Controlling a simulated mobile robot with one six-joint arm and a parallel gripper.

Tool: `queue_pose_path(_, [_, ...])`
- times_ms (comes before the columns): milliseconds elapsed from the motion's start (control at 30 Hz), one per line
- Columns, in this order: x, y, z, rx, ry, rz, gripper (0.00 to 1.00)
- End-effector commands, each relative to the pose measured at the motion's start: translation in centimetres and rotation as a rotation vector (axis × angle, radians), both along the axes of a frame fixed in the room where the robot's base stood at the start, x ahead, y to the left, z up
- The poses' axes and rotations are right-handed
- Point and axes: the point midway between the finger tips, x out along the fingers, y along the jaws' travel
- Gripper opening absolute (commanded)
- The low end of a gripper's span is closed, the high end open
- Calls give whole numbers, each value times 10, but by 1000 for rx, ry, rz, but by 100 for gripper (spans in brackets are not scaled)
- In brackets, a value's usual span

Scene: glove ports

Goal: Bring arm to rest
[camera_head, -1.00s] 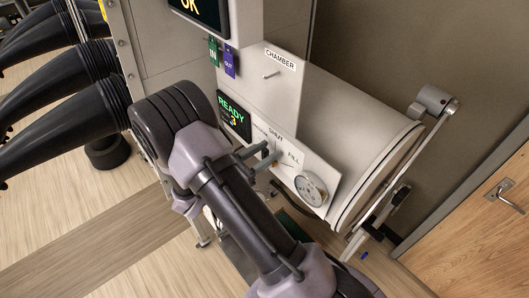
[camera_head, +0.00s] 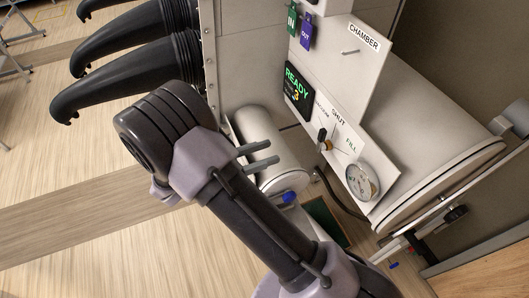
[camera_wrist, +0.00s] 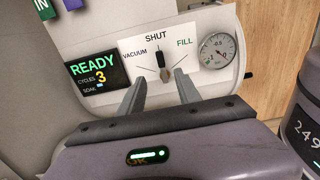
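My gripper (camera_head: 260,156) is open and empty, its two grey fingers apart in front of the glovebox's side. In the wrist view my gripper (camera_wrist: 160,95) has its fingers below the valve panel (camera_wrist: 191,45), with nothing between them. The valve knob (camera_wrist: 162,72) shows between the fingertips; its pointer is toward SHUT. In the head view the knob (camera_head: 324,141) is right of the fingers, apart from them. My arm reaches up from the bottom of the head view.
Black gloves (camera_head: 130,50) stick out at upper left. The READY display (camera_head: 298,89) shows 3. A gauge (camera_head: 362,182) and the large chamber cylinder (camera_head: 440,130) are at right. A smaller white cylinder (camera_head: 262,135) lies behind the fingers.

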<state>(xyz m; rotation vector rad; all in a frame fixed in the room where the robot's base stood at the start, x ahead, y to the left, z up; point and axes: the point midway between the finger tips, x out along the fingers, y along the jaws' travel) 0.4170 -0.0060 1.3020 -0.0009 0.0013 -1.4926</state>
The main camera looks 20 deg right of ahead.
Motion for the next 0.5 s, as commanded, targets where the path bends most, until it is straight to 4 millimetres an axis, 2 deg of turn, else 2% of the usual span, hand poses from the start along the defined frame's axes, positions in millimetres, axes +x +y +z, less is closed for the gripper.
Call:
queue_pose_path(267, [0, -1, 0, 2, -2, -2, 40])
queue_pose_path(333, [-4, -6, -4, 34, -24, -33, 40])
queue_pose_path(433, [-27, -26, -19, 194, -133, -172, 40])
queue_pose_path(500, [-59, -41, -40, 376, -272, -331, 40])
